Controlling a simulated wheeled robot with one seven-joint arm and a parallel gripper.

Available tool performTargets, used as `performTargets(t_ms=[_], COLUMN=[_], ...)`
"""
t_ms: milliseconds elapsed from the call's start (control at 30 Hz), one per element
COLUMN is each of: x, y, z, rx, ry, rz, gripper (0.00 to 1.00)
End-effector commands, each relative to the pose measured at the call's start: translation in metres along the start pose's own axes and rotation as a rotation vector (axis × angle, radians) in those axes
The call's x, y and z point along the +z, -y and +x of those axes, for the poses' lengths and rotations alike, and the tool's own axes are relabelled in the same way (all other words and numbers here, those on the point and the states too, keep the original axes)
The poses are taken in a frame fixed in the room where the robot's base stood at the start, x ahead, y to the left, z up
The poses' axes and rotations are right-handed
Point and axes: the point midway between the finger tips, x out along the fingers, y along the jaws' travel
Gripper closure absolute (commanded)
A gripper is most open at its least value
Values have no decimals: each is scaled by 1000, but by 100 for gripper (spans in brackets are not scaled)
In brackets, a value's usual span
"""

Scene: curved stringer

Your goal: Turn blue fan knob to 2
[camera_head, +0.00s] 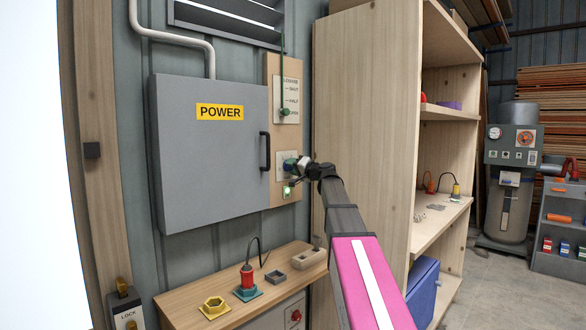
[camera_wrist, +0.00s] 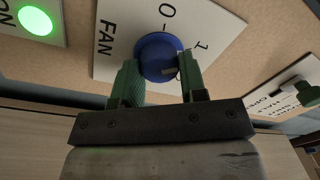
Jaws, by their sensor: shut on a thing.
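The blue fan knob (camera_wrist: 158,50) is round and sits on a white plate (camera_wrist: 120,22) marked FAN, 0 and 1 in the wrist view. My gripper (camera_wrist: 159,64) has its two green fingers on either side of the knob, shut on it. A grey pointer mark shows on the knob's lower right, close to the right finger. The 2 mark is not visible; the gripper covers that part of the plate. In the head view my gripper (camera_head: 291,165) is at the wooden panel right of the grey POWER box, and the knob itself is hidden.
A lit green button (camera_wrist: 35,20) is at the upper left of the wrist view. A louvre lever (camera_head: 285,112) is above the knob. The grey POWER box (camera_head: 205,165) is left, a wooden shelf (camera_head: 365,130) right, and a small bench (camera_head: 185,300) with fittings below.

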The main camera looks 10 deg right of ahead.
Motion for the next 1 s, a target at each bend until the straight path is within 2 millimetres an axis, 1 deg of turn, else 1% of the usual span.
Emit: performTargets(t_ms=[1000], x=[3], y=[-1], z=[-1], rx=[15], ry=[-66], rz=[949], gripper=[85])
